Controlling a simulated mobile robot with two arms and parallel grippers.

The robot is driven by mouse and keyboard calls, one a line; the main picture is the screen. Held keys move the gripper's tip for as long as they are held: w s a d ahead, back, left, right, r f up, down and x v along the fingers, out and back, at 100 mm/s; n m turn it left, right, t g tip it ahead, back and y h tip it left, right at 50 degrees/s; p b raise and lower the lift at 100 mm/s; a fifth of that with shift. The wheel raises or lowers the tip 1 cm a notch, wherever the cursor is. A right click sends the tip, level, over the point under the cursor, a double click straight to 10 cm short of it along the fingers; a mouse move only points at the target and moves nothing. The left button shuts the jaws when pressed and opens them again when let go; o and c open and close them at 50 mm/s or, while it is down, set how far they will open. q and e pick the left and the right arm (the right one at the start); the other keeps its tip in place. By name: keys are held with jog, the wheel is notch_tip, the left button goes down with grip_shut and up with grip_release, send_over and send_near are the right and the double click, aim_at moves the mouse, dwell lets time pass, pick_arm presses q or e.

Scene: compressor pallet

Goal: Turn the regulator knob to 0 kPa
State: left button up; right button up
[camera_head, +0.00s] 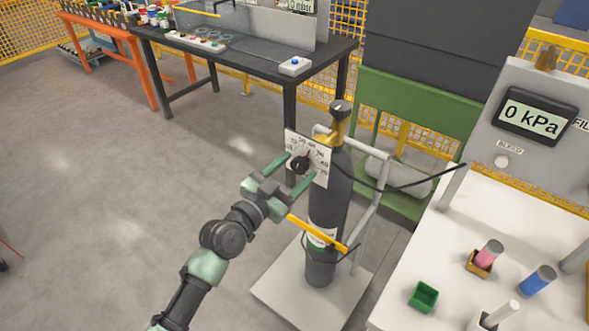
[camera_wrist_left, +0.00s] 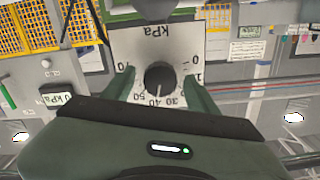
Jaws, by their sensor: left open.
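The regulator's white dial plate (camera_head: 320,158) stands in front of the dark gas cylinder (camera_head: 325,205). Its black round knob (camera_head: 299,165) also shows in the left wrist view (camera_wrist_left: 160,76), where the picture is upside down. My left gripper (camera_head: 298,169) is open, with one finger on each side of the knob. In the left wrist view its fingers (camera_wrist_left: 160,88) appear apart from the knob's sides. My right gripper is not in view.
A display (camera_head: 535,115) on the grey panel at right reads 0 kPa. The cylinder stands on a pale cart (camera_head: 276,287) with a grey frame and a yellow bar (camera_head: 316,232). A white table (camera_head: 400,311) is at right, a dark bench (camera_head: 258,62) behind. Floor at left is clear.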

pick_arm(q)
jog(key=shift+c, duration=0.3)
grip_shut()
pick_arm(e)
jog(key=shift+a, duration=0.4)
pick_arm(q)
jog(key=shift+n, duration=0.3)
jog(key=n, duration=0.4)
jog(key=shift+n+p, duration=0.3)
jog(key=shift+p, duration=0.1)
jog(key=n+p, duration=0.1)
jog(key=n, duration=0.5)
jog(key=shift+n, duration=0.3)
jog(key=n+p, duration=0.1)
jog(key=n, duration=0.5)
jog(key=n+p, duration=0.1)
jog(key=n, duration=0.5)
jog(key=shift+f, duration=0.1)
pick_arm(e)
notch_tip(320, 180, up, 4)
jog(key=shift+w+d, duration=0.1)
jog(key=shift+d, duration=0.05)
